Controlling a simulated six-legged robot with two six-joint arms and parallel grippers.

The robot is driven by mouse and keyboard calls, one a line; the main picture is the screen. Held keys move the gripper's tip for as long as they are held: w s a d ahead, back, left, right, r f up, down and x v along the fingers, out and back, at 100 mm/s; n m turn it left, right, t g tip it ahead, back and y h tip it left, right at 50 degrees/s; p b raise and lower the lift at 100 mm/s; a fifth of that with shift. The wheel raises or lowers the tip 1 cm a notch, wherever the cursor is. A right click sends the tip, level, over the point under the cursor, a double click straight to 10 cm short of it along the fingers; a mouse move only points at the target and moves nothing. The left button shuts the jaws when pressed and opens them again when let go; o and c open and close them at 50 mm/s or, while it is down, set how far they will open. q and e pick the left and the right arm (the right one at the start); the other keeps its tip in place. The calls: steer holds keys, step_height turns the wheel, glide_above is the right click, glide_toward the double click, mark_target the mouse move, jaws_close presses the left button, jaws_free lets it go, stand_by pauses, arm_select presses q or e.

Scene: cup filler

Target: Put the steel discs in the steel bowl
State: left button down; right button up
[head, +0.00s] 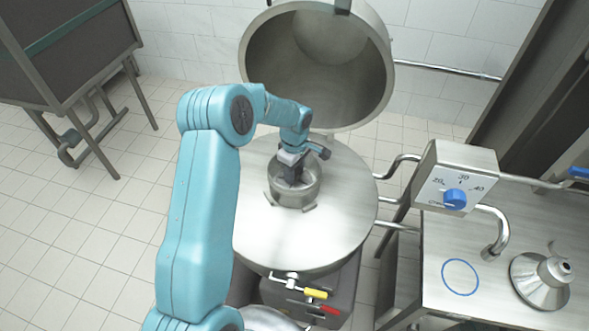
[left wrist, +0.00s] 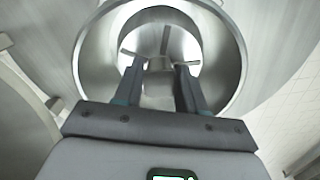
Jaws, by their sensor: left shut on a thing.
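My left gripper (head: 291,181) reaches down into a round steel collar (head: 296,196) in the middle of a big round steel top. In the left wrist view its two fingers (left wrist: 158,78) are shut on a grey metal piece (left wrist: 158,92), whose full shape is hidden. Past the fingertips, a round steel opening (left wrist: 215,45) with thin radial bars surrounds them. I cannot tell whether the held piece is a steel disc or touches the opening's wall. A rounded steel surface (head: 268,319) at the bottom edge may be the steel bowl; my arm partly covers it. My right gripper is out of view.
A large steel lid (head: 325,60) stands open behind the round top (head: 340,215). At right, a control box (head: 455,178) with a blue knob stands by a steel table (head: 430,240) bearing a cone-shaped steel part (head: 541,278). Yellow and red handles (head: 315,294) stick out in front.

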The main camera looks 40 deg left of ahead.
arm_select(q)
steer(key=c, duration=0.6)
jaws_free()
steer(key=shift+f, duration=0.1)
steer(key=shift+c, duration=0.2)
steer(key=shift+r, duration=0.25)
steer(key=shift+w+r, duration=0.15)
steer(key=shift+r, duration=0.2)
step_height(320, 180, up, 11)
steer(key=b, duration=0.2)
